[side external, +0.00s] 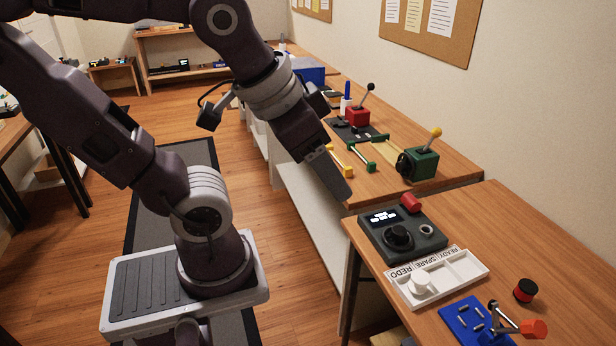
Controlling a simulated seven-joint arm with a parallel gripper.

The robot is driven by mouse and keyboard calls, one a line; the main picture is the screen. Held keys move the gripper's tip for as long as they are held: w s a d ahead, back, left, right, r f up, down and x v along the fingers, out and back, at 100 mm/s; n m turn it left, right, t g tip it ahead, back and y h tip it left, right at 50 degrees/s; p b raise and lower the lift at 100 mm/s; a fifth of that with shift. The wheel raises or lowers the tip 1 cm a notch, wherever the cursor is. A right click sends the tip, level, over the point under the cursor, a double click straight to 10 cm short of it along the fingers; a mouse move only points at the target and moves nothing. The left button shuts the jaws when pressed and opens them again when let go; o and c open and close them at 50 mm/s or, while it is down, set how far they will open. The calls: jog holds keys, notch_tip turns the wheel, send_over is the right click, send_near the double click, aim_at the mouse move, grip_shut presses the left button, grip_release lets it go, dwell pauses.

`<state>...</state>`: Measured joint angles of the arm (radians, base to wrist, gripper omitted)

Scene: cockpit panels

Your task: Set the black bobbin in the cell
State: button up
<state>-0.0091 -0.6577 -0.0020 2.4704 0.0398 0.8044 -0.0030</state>
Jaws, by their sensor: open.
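A small black round piece with a red-orange band (525,290) stands on the near bench, right of the tray; it looks like the black bobbin, though its detail is small. The white tray (476,271) has several cells, with the words REDO, SPARE and READY along its far edge. A white round piece (420,284) sits in the cell at the REDO end; the other cells look empty. My gripper (338,182) is open and points down near the gap between the benches, above and left of the tray and well apart from it and the black piece. Its jaws show edge-on.
A dark console (375,247) with a black knob and red part stands behind the tray. A blue block with pegs (462,318) and an orange-tipped lever (533,328) are in front. A green lever box (421,164) and handles stand on the farther bench. The near bench's right side is clear.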

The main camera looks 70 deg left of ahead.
jog(key=shift+o, duration=0.4)
jog(key=s, duration=0.2)
jog(key=s+d, duration=0.1)
jog(key=shift+s+f, duration=0.1)
jog(key=shift+f, duration=0.2)
jog(key=m+g+h, duration=0.2)
jog(key=m+h, duration=0.2)
jog(key=m, duration=0.1)
send_over(527, 286)
jog(key=s+a, duration=0.4)
jog(key=s, duration=0.6)
notch_tip(527, 286, down, 10)
jog(key=w+d+f, duration=0.1)
jog(key=w+f, duration=0.2)
jog(key=f, duration=0.4)
jog(key=w+d+f+m, duration=0.1)
jog(key=w+f, duration=0.2)
jog(key=f, duration=0.4)
jog(key=w+d+f+m, duration=0.1)
jog(key=w+d+f, duration=0.1)
jog(key=w+f, duration=0.2)
notch_tip(527, 286, down, 3)
jog(key=shift+f+g+y, duration=0.1)
jog(key=shift+g+y, duration=0.2)
jog(key=shift+y, duration=0.1)
grip_shut()
